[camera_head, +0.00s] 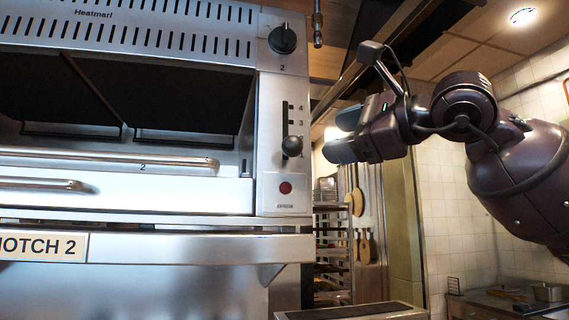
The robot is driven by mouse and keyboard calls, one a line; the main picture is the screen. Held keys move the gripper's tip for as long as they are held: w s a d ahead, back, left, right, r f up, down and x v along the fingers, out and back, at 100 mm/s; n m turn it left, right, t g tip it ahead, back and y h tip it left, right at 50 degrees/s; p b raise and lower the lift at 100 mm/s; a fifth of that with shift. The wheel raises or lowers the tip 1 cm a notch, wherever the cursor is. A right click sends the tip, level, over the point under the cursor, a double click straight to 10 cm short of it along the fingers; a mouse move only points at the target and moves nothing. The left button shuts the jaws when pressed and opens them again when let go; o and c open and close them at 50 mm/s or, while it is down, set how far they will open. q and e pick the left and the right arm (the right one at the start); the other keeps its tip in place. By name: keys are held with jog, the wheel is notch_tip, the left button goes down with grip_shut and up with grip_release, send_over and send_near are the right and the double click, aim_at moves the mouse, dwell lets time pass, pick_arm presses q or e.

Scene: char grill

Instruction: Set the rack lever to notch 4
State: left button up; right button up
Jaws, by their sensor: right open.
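The rack lever (291,146) is a round dark knob in a vertical slot (285,115) on the grill's steel control panel. It sits low in the slot, below the marks 4 and 3. The knob covers part of the lower marks, so its exact notch is hard to tell. My right gripper (336,135) comes in from the right with its blue-grey fingers open and empty. In the picture it is a little right of the knob and apart from it. My left gripper is out of view.
A black dial (282,39) sits above the slot, and a red button (285,188) below it. The grill (130,190) has horizontal bar handles to the left. A plate (45,246) reads "NOTCH 2". A rack (330,250) and hanging paddles stand behind.

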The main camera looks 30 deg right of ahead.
aim_at(301, 143)
jog(key=p+x, duration=0.1)
jog(key=x, duration=0.8)
jog(key=shift+a+r, duration=0.15)
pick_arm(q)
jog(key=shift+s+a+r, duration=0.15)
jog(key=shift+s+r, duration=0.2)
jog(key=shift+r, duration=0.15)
pick_arm(e)
jog(key=shift+w+a, duration=0.15)
jog(key=shift+w, duration=0.4)
jog(key=shift+c, duration=0.3)
grip_shut()
notch_tip(301, 143, up, 10)
jog(key=p, duration=0.6)
jog(key=shift+s+p, duration=0.1)
jog(key=shift+p, duration=0.25)
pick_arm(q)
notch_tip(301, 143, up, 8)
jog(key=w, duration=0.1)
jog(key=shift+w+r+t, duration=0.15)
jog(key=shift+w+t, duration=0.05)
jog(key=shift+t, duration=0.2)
pick_arm(e)
jog(key=shift+r, duration=0.25)
